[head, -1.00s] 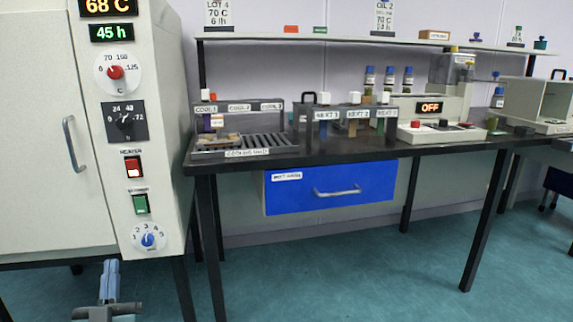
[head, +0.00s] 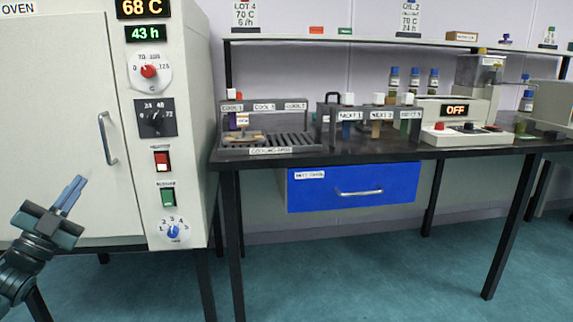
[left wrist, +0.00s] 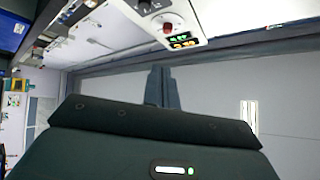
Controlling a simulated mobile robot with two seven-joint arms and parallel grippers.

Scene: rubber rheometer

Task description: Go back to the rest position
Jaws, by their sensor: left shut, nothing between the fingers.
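My left gripper (head: 70,194) is at the lower left of the head view, in front of the lower part of the oven door (head: 55,130). Its fingers are together with nothing between them and point up and to the right. It is apart from the oven's door handle (head: 108,138). The left wrist view shows the two fingers (left wrist: 161,88) side by side, with the tilted oven panel (left wrist: 172,28) beyond them. My right gripper does not show.
The white oven (head: 183,60) stands at the left, its display reading 68 C and 43 h. A black bench (head: 300,158) with a cooling rack (head: 270,142), a holder of samples (head: 372,122) and a blue drawer (head: 350,187) stands right of it. The floor in front (head: 350,270) is clear.

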